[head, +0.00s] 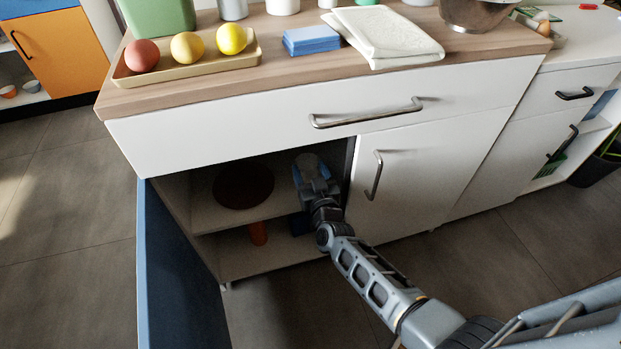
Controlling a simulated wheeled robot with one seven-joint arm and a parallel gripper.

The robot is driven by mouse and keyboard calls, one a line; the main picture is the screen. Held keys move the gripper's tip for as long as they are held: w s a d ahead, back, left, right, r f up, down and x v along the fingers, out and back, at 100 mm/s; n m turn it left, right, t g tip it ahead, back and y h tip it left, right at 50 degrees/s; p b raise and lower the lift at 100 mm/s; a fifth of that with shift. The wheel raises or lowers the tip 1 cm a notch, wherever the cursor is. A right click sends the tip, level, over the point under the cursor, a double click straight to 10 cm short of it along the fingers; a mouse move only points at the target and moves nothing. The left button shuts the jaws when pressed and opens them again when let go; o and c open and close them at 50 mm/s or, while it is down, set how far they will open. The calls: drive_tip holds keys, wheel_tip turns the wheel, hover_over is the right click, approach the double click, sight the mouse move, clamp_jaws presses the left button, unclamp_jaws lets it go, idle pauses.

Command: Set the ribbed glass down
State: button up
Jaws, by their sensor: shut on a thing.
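My gripper (308,168) is inside the open lower cabinet, at the right side of the opening above the upper shelf (210,217). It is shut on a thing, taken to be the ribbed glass. Only a pale, bluish shape shows at the jaws, and the glass's ribs and outline cannot be made out. The wrist and the cabinet's shade hide most of it. I cannot tell whether the glass touches the shelf.
A dark reddish-brown round thing (243,186) lies left of my gripper on the upper shelf. An orange item (258,233) and a dark blue item (299,224) are below. The open blue door (168,275) stands left; a closed white door (430,165) is right.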

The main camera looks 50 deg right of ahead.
drive_tip(key=shift+f, duration=0.65)
drive_tip(key=shift+f, duration=0.15)
drive_tip(key=o, duration=1.2)
drive_tip(key=shift+r, duration=0.2)
drive_tip(key=p+v, duration=0.2)
drive_tip(key=v, duration=1)
drive_tip(key=shift+s, duration=0.1)
